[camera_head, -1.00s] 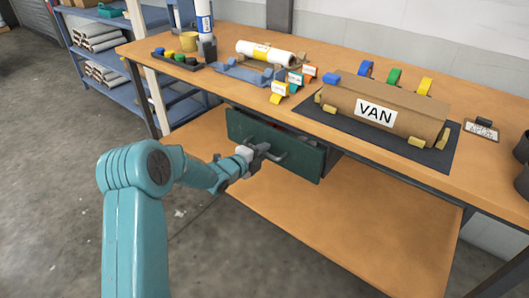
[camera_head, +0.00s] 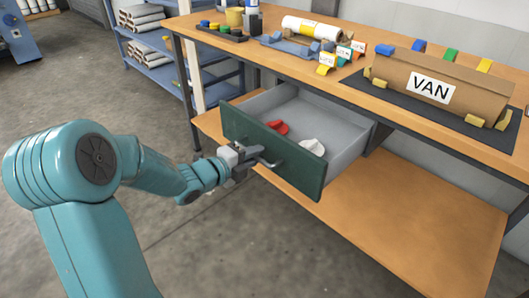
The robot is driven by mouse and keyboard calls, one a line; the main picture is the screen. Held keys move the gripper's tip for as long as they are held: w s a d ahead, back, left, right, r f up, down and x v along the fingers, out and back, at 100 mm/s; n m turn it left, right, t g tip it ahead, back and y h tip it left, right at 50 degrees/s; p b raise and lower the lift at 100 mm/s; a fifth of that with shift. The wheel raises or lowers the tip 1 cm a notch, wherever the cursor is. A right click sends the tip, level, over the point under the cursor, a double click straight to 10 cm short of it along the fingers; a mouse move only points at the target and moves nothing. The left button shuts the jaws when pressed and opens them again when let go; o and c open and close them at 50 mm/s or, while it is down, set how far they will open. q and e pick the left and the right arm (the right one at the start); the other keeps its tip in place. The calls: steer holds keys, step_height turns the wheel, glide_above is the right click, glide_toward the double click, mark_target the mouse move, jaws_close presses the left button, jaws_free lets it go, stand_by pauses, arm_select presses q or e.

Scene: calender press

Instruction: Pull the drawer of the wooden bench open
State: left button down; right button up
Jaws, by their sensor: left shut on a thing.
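The wooden bench (camera_head: 350,60) has a drawer under its top with a dark green front (camera_head: 300,172) and grey inner walls (camera_head: 345,143). The drawer stands well out from the bench, and its inside shows. A red thing (camera_head: 278,127) and a white thing (camera_head: 312,147) lie in it. My left gripper (camera_head: 262,162) is at the grey bar handle on the middle of the drawer front and is shut on it. The fingertips are small and partly merge with the handle. My right gripper is not in view.
A brown roll marked VAN (camera_head: 435,88) lies on a dark mat on the bench top. A white roll (camera_head: 312,28) and coloured tags lie further left. The bench's lower shelf (camera_head: 420,215) is bare. A blue rack (camera_head: 150,50) stands at the left. The floor before the drawer is clear.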

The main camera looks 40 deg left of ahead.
arm_select(q)
steer(key=shift+s+a, duration=0.1)
steer(key=shift+s, duration=0.5)
steer(key=c, duration=1.2)
jaws_free()
steer(key=p+v, duration=0.2)
steer(key=v, duration=1.4)
steer(key=shift+s+a, duration=0.1)
steer(key=shift+s, duration=0.1)
